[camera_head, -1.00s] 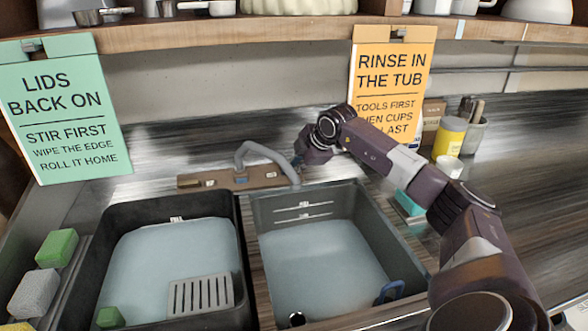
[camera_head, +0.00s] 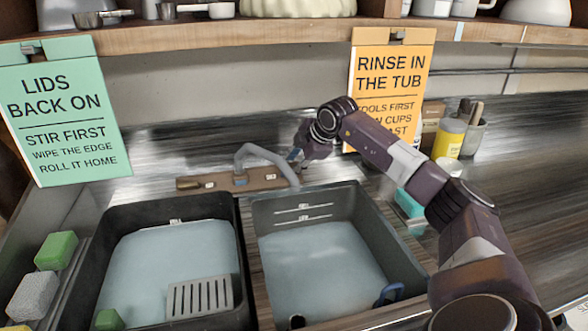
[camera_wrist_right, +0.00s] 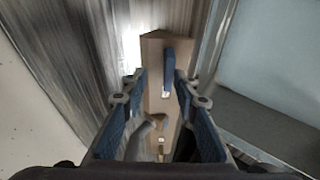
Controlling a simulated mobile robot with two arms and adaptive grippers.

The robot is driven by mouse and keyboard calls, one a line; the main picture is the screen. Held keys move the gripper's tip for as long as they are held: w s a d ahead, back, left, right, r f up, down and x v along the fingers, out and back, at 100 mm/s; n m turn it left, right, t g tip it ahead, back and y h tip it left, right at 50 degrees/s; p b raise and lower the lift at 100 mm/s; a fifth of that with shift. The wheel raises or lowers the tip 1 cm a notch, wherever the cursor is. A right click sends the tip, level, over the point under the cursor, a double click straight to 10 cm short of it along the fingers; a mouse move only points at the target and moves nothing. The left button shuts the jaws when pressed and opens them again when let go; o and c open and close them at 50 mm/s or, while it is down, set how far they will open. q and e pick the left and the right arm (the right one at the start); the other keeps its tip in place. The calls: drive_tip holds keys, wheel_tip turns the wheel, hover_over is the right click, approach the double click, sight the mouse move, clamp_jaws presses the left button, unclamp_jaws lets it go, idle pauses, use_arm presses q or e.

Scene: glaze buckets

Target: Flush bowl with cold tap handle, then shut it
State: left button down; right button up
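The tap has a brown base (camera_head: 262,178) behind the two basins and a grey curved spout (camera_head: 262,152). No water stream is visible at the spout. My right gripper (camera_head: 297,156) is above and right of the base, by the spout. In the wrist view my right gripper (camera_wrist_right: 157,88) is open, its blue-padded fingers on either side of the base. The blue handle appears between and just past the fingertips; contact cannot be told. My left gripper is not in view.
A grey basin (camera_head: 418,262) and a black tub (camera_head: 100,222) hold water. A slotted plate (camera_head: 200,296) lies in the tub. Sponges (camera_head: 57,250) are at left. A yellow jar (camera_head: 449,137) stands at right. A shelf edge (camera_head: 250,33) and hanging signs are behind.

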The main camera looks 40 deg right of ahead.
wheel_tip(320, 180, up, 8)
idle(0.7)
